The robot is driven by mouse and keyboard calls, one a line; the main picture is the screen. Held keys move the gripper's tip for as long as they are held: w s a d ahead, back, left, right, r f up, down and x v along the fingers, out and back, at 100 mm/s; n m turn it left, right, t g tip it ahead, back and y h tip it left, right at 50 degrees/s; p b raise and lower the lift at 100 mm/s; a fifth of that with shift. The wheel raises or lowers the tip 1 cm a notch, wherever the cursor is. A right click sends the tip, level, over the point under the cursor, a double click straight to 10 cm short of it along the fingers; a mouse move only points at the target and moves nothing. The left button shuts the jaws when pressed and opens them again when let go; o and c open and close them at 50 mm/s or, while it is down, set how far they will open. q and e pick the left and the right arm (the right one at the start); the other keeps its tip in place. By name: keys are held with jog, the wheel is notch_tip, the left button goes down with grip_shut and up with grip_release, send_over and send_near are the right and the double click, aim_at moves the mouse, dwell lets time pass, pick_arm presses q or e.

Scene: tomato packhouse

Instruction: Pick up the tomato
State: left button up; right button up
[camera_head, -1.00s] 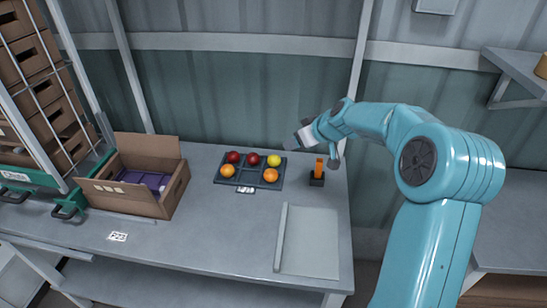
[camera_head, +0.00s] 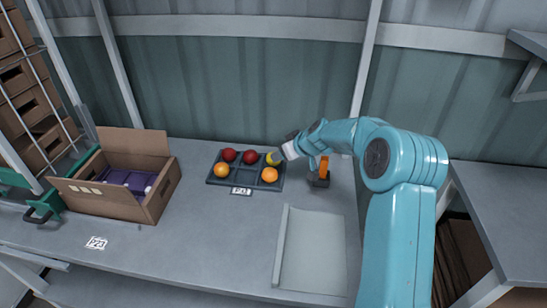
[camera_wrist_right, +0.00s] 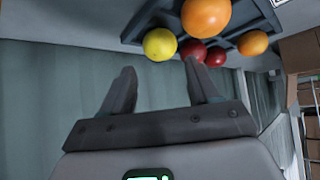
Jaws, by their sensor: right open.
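Several tomatoes lie in a dark divided tray (camera_head: 244,186) on the bench: two red ones (camera_head: 229,155) (camera_head: 250,157) and a yellow one (camera_head: 273,158) at the back, two orange ones (camera_head: 222,170) (camera_head: 269,174) at the front. My right gripper (camera_head: 284,154) is at the tray's back right corner, close beside the yellow tomato and partly covering it. In the right wrist view the gripper (camera_wrist_right: 163,85) is open and empty. The yellow tomato (camera_wrist_right: 160,44) is beyond the fingertips there, not between the fingers. My left gripper is not in view.
An open cardboard box (camera_head: 150,208) with a purple insert stands on the left of the bench. An orange and black device (camera_head: 322,172) stands right of the tray, near my arm. A pale flat panel (camera_head: 312,250) lies at the front right.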

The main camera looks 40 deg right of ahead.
jog(key=shift+w+f, duration=0.5)
jog(key=shift+f, duration=0.05)
jog(key=p+x, duration=0.1)
jog(key=x, duration=0.3)
jog(key=shift+w+f+p, duration=0.15)
jog(key=shift+f+p, duration=0.15)
jog(key=shift+f, duration=0.05)
jog(key=shift+w+d+f, duration=0.1)
jog(key=shift+w+f, duration=0.2)
jog(key=shift+f, duration=0.05)
jog(key=c, duration=0.5)
